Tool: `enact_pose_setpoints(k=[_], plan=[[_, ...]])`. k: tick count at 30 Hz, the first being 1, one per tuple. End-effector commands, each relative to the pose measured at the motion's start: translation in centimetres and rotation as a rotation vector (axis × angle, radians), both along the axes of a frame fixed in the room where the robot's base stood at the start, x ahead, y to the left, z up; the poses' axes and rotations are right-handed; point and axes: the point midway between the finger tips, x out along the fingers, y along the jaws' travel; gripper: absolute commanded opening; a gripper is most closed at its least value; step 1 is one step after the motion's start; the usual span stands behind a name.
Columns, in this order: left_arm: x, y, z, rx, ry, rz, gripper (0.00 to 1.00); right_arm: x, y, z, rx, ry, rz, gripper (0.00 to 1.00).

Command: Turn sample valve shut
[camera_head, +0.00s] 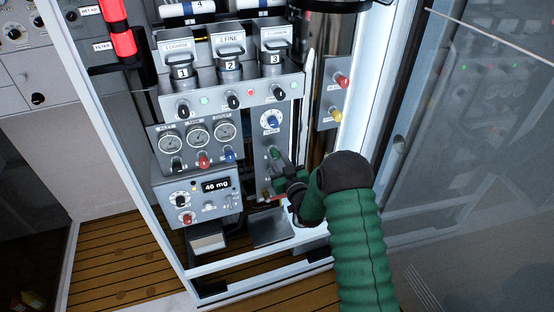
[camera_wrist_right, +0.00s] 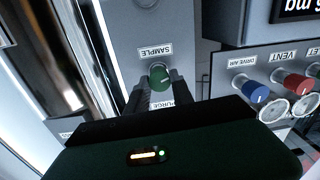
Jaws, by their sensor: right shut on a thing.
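The sample valve is a green knob (camera_wrist_right: 160,76) under a SAMPLE label in the right wrist view. It also shows as a green knob (camera_head: 275,153) on the grey panel in the head view. My right gripper (camera_wrist_right: 160,95) is shut on this knob, with its dark fingers at the knob's sides. In the head view my right gripper (camera_head: 282,170) reaches the panel from the lower right, at the end of my green-sleeved arm. A PURGE label is partly covered by the gripper. My left gripper is not in view.
A blue-marked dial (camera_head: 270,120) sits above the green knob. Red and yellow knobs (camera_head: 338,97) are on the right. A white frame post (camera_head: 372,90) stands close to my right arm.

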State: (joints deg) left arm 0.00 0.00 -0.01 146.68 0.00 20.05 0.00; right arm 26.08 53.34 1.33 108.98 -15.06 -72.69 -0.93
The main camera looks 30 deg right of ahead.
Motion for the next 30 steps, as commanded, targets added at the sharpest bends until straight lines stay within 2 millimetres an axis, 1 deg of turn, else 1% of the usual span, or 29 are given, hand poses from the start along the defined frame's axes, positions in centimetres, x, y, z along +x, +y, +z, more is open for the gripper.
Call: enact_pose_setpoints(k=[5, 11, 17, 30], plan=[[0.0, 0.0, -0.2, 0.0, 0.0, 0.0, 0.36, 0.0, 0.0, -0.1, 0.034, -0.007, 0.001, 0.0], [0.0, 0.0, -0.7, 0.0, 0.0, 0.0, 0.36, -0.1, -0.1, -0.2, 0.134, -0.031, -0.001, 0.0], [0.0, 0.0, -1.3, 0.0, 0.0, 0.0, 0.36, -0.1, -0.1, -0.3, 0.294, -0.07, 0.0, 0.0], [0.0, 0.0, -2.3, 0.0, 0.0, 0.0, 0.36, -0.1, -0.3, -0.4, 0.702, -0.167, -0.004, 0.0]])
